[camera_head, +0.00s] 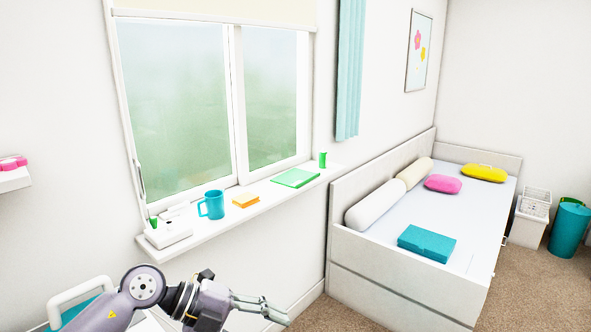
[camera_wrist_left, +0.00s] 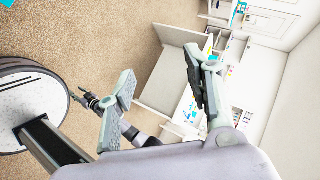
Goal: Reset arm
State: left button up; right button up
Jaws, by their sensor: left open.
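My left gripper (camera_head: 268,308) reaches in from the lower left in the head view, low in front of the wall below the window sill. In the left wrist view its two grey fingers (camera_wrist_left: 160,66) are spread apart with nothing between them. Bare carpet and distant furniture show beyond the fingers. What looks like my right gripper (camera_wrist_left: 82,97) is small and dark in the left wrist view, over the carpet. It is too small to tell whether it is open. The head view does not show it.
The window sill (camera_head: 220,243) above my left arm holds a teal mug (camera_head: 212,205), an orange block (camera_head: 245,201) and a green book (camera_head: 295,178). A white bed (camera_head: 385,275) stands to the right. Carpet (camera_head: 540,290) is clear at the lower right.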

pick_arm(q)
jog(key=s+d+r+n+t+h, duration=0.2)
jog(key=d+r+t+h, duration=0.1)
jog(key=d+r+h, duration=0.35)
jog(key=w+a+r+n+t+y, duration=0.2)
jog(key=w+a+r+n+t, duration=0.3)
jog(key=n+t, duration=0.65)
jog(key=s+a+f+n+y, duration=0.2)
jog(key=a+f+n+y, duration=1.2)
jog(key=a+f+y, duration=0.15)
jog(key=s+a+f+n+g+y, duration=0.2)
jog(key=s+f+g, duration=0.4)
jog(key=s+f, duration=0.55)
jog(key=s+d+f+g+h, duration=0.1)
jog(key=s+f+g, duration=0.25)
jog(key=s, duration=0.35)
jog(key=s+f+g, duration=0.3)
jog(key=s+f, duration=0.1)
jog(key=s, duration=0.3)
notch_tip(320, 180, down, 25)
jog(key=g, duration=0.1)
jog(key=s+a+f+g, duration=0.1)
jog(key=s+a+f, duration=0.1)
jog(key=s+f, duration=1.4)
jog(key=shift+s+a+f+m, duration=0.35)
jog(key=shift+s+a, duration=0.05)
jog(key=shift+s, duration=0.5)
